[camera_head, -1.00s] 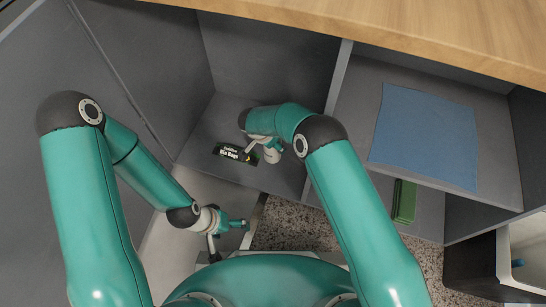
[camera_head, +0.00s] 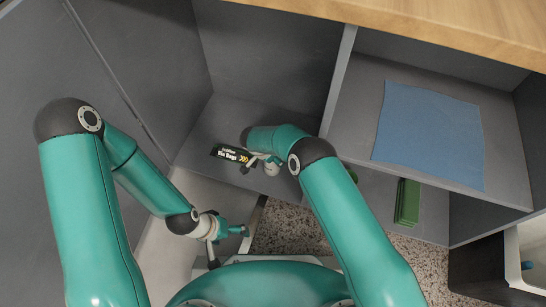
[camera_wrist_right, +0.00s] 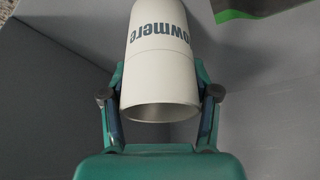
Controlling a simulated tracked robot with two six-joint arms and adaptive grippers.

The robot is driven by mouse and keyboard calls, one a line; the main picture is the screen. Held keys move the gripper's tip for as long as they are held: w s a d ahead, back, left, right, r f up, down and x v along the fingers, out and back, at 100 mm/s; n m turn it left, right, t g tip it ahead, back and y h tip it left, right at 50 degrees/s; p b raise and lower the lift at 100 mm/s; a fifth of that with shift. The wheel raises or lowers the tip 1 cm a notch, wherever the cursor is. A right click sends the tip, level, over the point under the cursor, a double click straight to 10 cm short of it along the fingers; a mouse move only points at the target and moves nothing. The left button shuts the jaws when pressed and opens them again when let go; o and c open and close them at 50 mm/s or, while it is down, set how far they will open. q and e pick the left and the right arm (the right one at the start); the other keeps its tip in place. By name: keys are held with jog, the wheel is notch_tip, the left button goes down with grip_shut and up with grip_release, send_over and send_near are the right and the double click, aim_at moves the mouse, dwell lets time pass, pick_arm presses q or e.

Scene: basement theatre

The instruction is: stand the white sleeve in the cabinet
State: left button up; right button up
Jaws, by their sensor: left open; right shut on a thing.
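A white sleeve (camera_wrist_right: 160,60) with dark lettering is in my right gripper, between the two fingers in the right wrist view. The lettering reads upside down there, and the sleeve's open end faces the camera. In the head view my right gripper (camera_head: 262,165) is inside the cabinet's left compartment (camera_head: 215,122), above its floor beside a black box of bin bags. I cannot make out the sleeve clearly there. My left gripper (camera_head: 231,248) is open and empty, low in front of the cabinet.
The bin bags box (camera_head: 228,153) lies on the compartment floor, close left of my right gripper. A divider (camera_head: 339,80) separates this compartment from a shelf with a blue cloth (camera_head: 430,135). A green item (camera_head: 407,203) is below. A dark bin (camera_head: 480,262) stands at right.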

jog(key=shift+f, duration=0.15)
jog(key=o, duration=1.2)
jog(key=shift+c, duration=0.2)
jog(key=shift+r, duration=0.3)
jog(key=p+v, duration=0.4)
jog(key=v, duration=0.8)
jog(key=shift+f, duration=0.15)
